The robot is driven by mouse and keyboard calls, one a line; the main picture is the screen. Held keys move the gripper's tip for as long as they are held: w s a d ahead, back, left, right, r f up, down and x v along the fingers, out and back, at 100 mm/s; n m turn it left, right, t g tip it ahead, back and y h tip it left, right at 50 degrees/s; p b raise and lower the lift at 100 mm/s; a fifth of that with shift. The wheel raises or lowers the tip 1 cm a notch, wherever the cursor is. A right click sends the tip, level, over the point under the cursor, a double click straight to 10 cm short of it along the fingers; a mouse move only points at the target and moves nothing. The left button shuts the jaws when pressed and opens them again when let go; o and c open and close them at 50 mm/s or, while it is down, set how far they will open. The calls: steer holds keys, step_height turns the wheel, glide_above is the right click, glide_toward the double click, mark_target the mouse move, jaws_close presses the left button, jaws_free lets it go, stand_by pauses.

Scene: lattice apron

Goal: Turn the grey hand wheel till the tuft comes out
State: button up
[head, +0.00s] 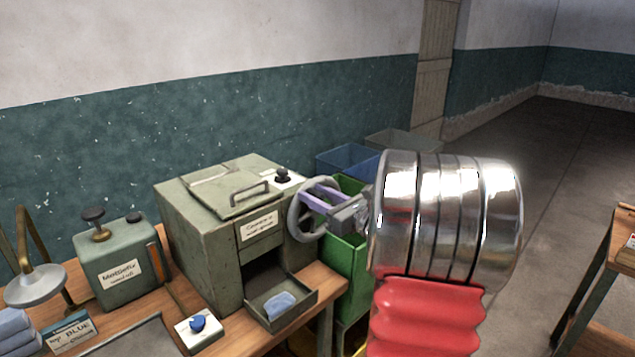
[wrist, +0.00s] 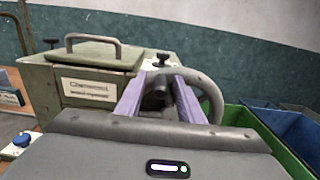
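The grey hand wheel (head: 296,222) is on the right side of a grey-green metal machine (head: 205,240); its rim also shows in the wrist view (wrist: 214,96). My gripper (head: 312,198) is at the wheel, its two purple fingers reaching across it. In the wrist view the fingers (wrist: 158,82) stand apart, with a dark hub or knob between them. I cannot tell whether they touch it. A light-blue lump, perhaps the tuft (head: 279,305), lies in the open tray (head: 305,304) below the machine's dark mouth.
A green bin (head: 345,270) and a blue bin (head: 345,160) stand right of the machine, close to my arm. Floor on the right is clear before another table (head: 612,250).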

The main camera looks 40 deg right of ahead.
steer(key=shift+s, duration=4.05)
